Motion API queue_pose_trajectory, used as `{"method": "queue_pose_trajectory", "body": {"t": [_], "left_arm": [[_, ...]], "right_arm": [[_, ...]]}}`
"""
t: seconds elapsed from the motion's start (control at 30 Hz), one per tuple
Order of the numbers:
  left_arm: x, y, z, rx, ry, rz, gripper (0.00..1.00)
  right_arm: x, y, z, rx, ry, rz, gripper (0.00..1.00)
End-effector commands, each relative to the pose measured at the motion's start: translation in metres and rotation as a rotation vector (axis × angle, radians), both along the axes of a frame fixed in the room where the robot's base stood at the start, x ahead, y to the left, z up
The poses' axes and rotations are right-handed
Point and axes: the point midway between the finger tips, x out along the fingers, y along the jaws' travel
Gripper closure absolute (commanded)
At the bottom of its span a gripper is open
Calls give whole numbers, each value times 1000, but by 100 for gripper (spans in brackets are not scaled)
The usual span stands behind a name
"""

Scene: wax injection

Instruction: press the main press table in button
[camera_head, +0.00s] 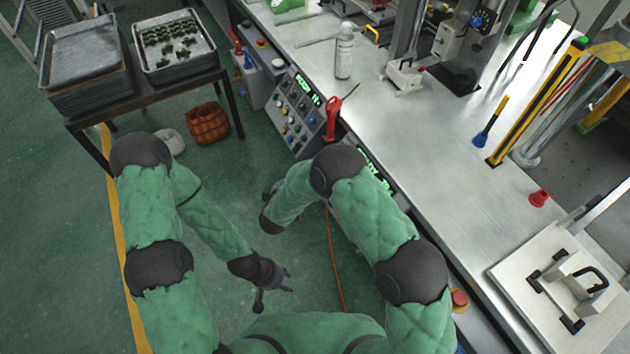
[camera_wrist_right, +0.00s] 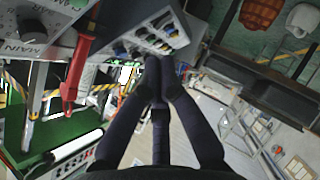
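The sloped control panel (camera_head: 297,112) with several coloured buttons and green displays is on the front of the bench. In the right wrist view its buttons (camera_wrist_right: 150,40) show just beyond my fingertips. I cannot tell which button is the main press table in button. My right gripper (camera_wrist_right: 161,62) has its fingertips together, with nothing seen between them, pointing toward the panel; contact cannot be told. In the head view it is mostly hidden behind my right forearm. My left gripper (camera_head: 273,296) is open and empty over the floor, away from the panel.
A red handle (camera_head: 333,118) stands beside the panel and shows at left in the right wrist view (camera_wrist_right: 80,65), near a plate reading "MAIN" (camera_wrist_right: 28,50). A spray bottle (camera_head: 344,52) stands on the bench. A tray table (camera_head: 150,85) and orange basket (camera_head: 207,124) are at left.

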Motion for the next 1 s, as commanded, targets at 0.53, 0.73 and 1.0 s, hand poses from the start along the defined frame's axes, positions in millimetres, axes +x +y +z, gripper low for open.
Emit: {"method": "queue_pose_trajectory", "body": {"t": [0.53,0.73,1.0], "left_arm": [[0,0,-17,0,0,0,60],[0,0,-34,0,0,0,60],[0,0,-47,0,0,0,60]], "right_arm": [[8,-16,-18,3,1,-3,100],[18,-33,-35,4,1,-2,100],[28,-53,-51,4,1,-2,100]]}}
